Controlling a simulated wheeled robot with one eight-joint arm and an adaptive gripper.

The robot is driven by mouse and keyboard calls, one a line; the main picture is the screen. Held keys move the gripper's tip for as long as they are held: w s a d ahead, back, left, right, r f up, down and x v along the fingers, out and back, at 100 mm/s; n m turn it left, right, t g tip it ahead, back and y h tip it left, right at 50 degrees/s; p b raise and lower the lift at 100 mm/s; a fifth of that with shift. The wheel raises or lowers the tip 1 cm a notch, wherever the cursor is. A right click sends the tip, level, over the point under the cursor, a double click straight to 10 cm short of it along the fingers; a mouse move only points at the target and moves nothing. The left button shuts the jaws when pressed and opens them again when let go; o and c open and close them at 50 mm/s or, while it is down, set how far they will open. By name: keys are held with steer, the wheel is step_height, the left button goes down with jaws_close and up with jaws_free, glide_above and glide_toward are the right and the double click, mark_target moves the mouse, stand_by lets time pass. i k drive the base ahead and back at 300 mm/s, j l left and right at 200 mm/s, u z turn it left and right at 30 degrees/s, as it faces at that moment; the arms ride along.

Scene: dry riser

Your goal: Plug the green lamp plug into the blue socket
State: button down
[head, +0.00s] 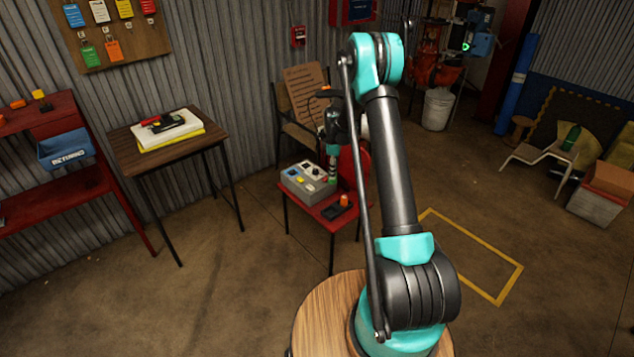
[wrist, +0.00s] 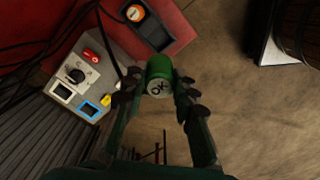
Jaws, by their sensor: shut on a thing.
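My gripper (wrist: 157,88) is shut on the green lamp plug (wrist: 159,72), a short green cylinder whose pale end with dark marks faces the wrist camera. In the wrist view the plug is right of the grey socket box (wrist: 84,82), apart from it in the picture. The blue socket (wrist: 87,108), a blue-framed square, is at the box's lower corner, left of and below the plug. In the head view my gripper (head: 332,168) is at the box's right side. I cannot tell the plug's height above the seat.
The box stands on a red seat (head: 327,208). It also has a white-framed socket (wrist: 62,92), a black knob (wrist: 76,75), a red switch (wrist: 91,54) and a yellow part (wrist: 105,99). A black holder (wrist: 154,32) with an orange-topped piece (wrist: 135,12) lies beside it. Dark cables run left.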

mark_target(308, 182)
steer(key=i+j, duration=0.8)
